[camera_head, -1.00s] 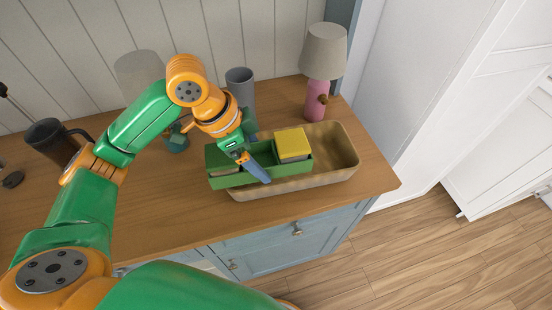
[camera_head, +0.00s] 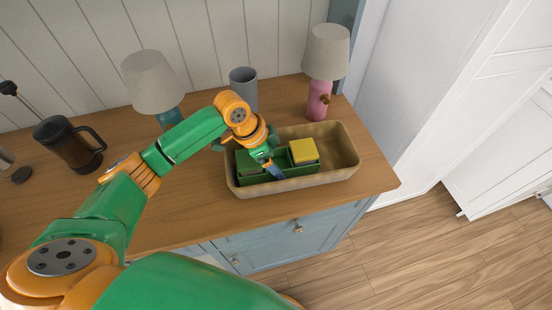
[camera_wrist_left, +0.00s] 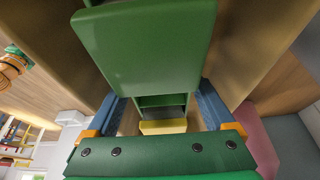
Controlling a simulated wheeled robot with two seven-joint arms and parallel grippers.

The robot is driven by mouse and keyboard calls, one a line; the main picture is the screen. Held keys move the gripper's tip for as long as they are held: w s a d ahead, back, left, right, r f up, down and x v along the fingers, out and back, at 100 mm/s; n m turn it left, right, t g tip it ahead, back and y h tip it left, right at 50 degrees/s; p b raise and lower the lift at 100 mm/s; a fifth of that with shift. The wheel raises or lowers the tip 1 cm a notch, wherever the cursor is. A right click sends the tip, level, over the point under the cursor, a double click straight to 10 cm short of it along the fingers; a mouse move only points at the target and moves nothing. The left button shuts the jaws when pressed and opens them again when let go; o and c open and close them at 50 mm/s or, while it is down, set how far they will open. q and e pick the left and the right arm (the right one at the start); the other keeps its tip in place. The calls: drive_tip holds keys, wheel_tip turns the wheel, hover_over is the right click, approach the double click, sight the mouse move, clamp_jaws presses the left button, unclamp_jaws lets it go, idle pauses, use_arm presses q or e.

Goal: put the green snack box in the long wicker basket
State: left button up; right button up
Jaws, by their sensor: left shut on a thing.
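The green snack box (camera_head: 300,171), an open box with a divider and a yellow item (camera_head: 303,150) in its right part, sits low inside the left part of the long wicker basket (camera_head: 325,178). Whether it rests on the basket floor cannot be told. My left gripper (camera_head: 273,169) is shut on the box near its middle, its blue fingers pointing down. In the left wrist view the green box (camera_wrist_left: 150,45) fills the upper middle, with the blue fingers on either side. My right gripper is not in view.
A pink lamp (camera_head: 318,98) stands behind the basket and a grey cup (camera_head: 243,88) behind the gripper. A teal-based lamp (camera_head: 152,80) and a dark coffee press (camera_head: 70,142) stand left. The basket's right part is empty. The counter's front left is clear.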

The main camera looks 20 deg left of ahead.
use_arm(q)
drive_tip(key=o, duration=1.2)
drive_tip(key=shift+f, duration=0.1)
drive_tip(key=shift+c, duration=0.2)
drive_tip(key=v, duration=1.2)
drive_tip(key=shift+r, duration=0.25)
drive_tip(key=shift+f, duration=0.1)
